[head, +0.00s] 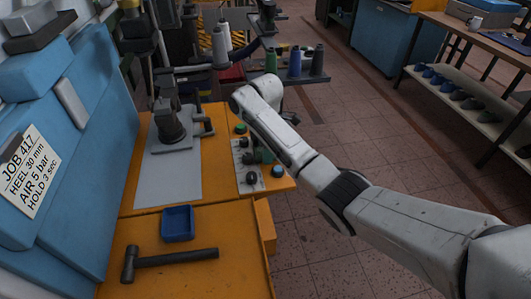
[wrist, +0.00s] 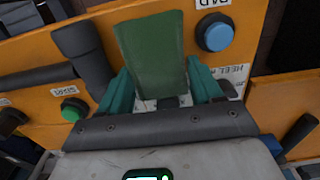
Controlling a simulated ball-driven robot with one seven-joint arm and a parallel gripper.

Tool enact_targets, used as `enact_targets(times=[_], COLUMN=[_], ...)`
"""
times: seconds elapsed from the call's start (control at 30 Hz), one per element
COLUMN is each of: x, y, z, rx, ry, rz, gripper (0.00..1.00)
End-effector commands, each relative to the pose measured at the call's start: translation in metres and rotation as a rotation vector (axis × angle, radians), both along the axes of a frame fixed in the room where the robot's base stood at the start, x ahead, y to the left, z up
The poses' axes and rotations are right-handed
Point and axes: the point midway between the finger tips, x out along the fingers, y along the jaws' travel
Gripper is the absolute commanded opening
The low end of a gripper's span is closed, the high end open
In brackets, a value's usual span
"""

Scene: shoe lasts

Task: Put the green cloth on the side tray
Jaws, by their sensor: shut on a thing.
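The green cloth (wrist: 152,52) is a folded dark green piece in the wrist view. My gripper (wrist: 161,88) has teal fingers, one on each side of the cloth, shut on it. The cloth stands up between them, over the orange machine front with its buttons. In the head view my forearm hides most of the gripper and cloth, near the control panel (head: 243,172). A small empty blue tray (head: 178,232) lies on the orange bench. A dark tray with thread spools (head: 308,79) stands beyond the arm. I cannot tell which is the side tray.
A hammer (head: 175,259) lies in front of the blue tray. A press (head: 170,125) stands on a grey plate at the left. A blue button (wrist: 216,34) and a green button (wrist: 73,109) are close to the gripper. A shelf with shoe lasts (head: 460,98) is far right.

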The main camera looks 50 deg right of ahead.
Motion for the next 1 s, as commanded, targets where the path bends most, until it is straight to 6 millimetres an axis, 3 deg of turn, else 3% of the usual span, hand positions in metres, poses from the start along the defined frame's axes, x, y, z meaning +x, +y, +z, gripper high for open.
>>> enact_targets(times=[0.1, 0.27, 0.37, 0.5, 0.8, 1.0], x=[0.001, -0.017, -0.034, -0.047, -0.097, -0.12], y=[0.0, -0.001, -0.004, -0.005, -0.01, -0.015], z=[0.017, 0.036, 0.065, 0.08, 0.105, 0.109], rx=[-0.001, 0.001, 0.0, 0.0, 0.004, -0.002], ry=[-0.005, -0.004, -0.004, 0.0, 0.0, -0.003], rz=[0.001, 0.001, -0.001, -0.001, -0.003, -0.003], gripper=[0.31, 0.31, 0.31, 0.31, 0.31, 0.31])
